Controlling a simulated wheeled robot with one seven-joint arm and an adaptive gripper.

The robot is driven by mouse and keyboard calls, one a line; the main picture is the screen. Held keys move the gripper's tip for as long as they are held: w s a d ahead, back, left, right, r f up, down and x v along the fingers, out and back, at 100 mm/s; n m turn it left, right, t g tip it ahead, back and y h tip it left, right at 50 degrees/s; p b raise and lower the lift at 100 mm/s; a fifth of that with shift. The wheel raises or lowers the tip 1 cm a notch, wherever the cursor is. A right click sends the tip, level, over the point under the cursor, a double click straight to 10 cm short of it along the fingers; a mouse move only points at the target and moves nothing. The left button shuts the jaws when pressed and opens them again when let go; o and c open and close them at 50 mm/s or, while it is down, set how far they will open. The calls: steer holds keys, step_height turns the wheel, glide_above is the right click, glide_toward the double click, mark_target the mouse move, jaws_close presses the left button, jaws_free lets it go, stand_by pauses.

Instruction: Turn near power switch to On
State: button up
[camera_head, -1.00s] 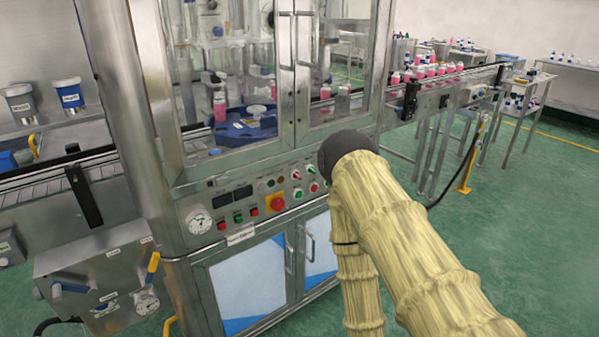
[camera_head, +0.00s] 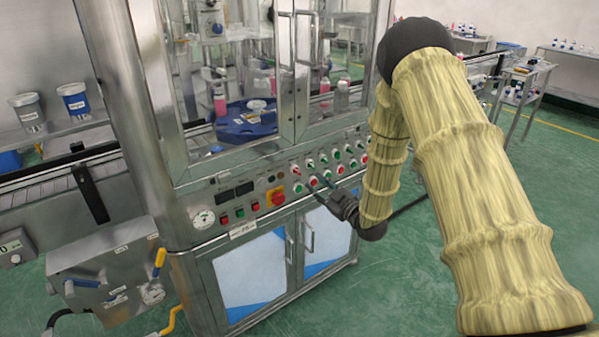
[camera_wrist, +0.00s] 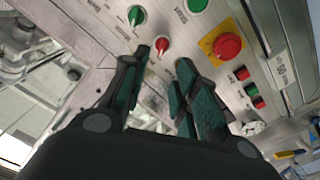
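The control panel (camera_head: 240,205) on the front of the machine carries several knobs and buttons. The labels are too small to read, so I cannot tell which control is the near power switch. In the wrist view, a red selector knob (camera_wrist: 162,46) and a green selector knob (camera_wrist: 136,15) sit on pale round bases. My gripper (camera_wrist: 163,62) is open and empty, its dark green fingers spread just short of the red knob. In the head view, my gripper (camera_head: 318,187) is at the panel's lower row of knobs; its fingers hide part of the panel.
A red emergency button on a yellow plate (camera_head: 276,198) is left of my gripper; it also shows in the wrist view (camera_wrist: 228,46). Small red and green buttons and a gauge (camera_head: 203,219) lie further left. Cabinet doors with handles (camera_head: 308,237) are below; glass doors above.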

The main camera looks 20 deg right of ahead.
mark_target(299, 172)
steer(key=p+x, duration=0.1)
steer(key=x, duration=0.9)
steer(key=shift+w+a+f+p, duration=0.15)
steer(key=shift+p, duration=0.2)
steer(key=shift+c, duration=0.3)
jaws_close()
